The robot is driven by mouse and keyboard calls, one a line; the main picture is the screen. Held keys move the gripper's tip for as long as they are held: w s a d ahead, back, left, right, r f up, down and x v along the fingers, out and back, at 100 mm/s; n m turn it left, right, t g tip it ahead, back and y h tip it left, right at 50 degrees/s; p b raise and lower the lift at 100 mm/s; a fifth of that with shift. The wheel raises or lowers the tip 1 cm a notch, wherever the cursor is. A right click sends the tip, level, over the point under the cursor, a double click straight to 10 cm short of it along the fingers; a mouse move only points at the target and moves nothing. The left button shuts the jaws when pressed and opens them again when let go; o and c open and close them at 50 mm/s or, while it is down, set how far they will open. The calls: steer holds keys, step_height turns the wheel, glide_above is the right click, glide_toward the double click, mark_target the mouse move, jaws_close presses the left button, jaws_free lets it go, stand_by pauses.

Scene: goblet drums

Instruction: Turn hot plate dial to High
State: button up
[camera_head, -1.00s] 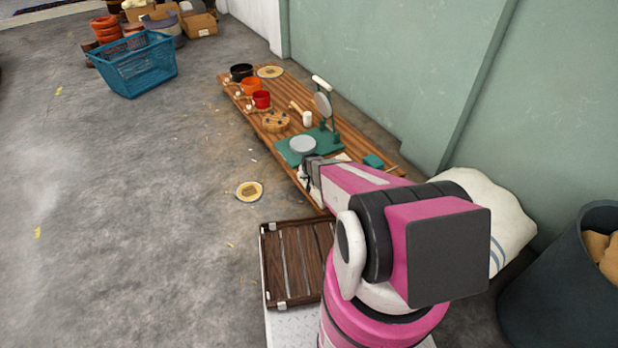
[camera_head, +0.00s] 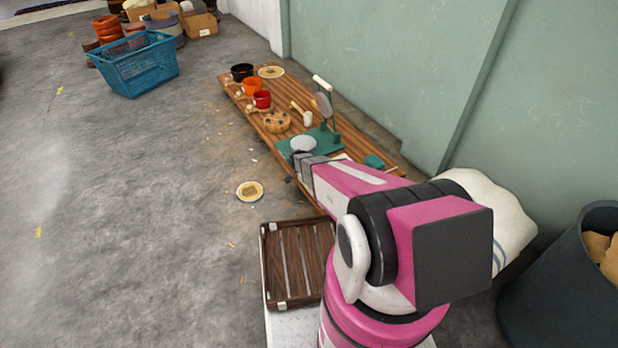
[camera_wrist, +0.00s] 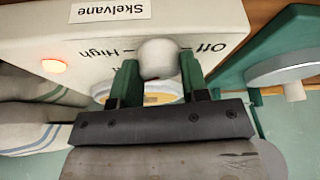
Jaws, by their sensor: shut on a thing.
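The hot plate is a white box (camera_wrist: 100,25) in the wrist view, with a label "Skelvane", the markings "High" and "Off", and a glowing orange-red light (camera_wrist: 54,66) on its front. Its pale rounded dial (camera_wrist: 158,57) sits between "High" on the left and "Off" on the right. My gripper (camera_wrist: 160,75) is shut on the dial, one green finger on each side. Which mark the dial points to cannot be told. In the head view my gripper (camera_head: 303,166) is at the bench's near edge, and my arm hides most of the hot plate.
A slatted crate (camera_head: 300,262) is near my base. Open floor lies left.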

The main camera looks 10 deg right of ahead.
steer(key=m+g, duration=0.2)
steer(key=m, duration=0.4)
steer(key=shift+m, duration=0.3)
steer(key=shift+g, duration=0.3)
steer(key=o, duration=0.9)
steer(key=v, duration=1)
steer(key=shift+a+r, duration=0.25)
steer(key=shift+a, duration=0.15)
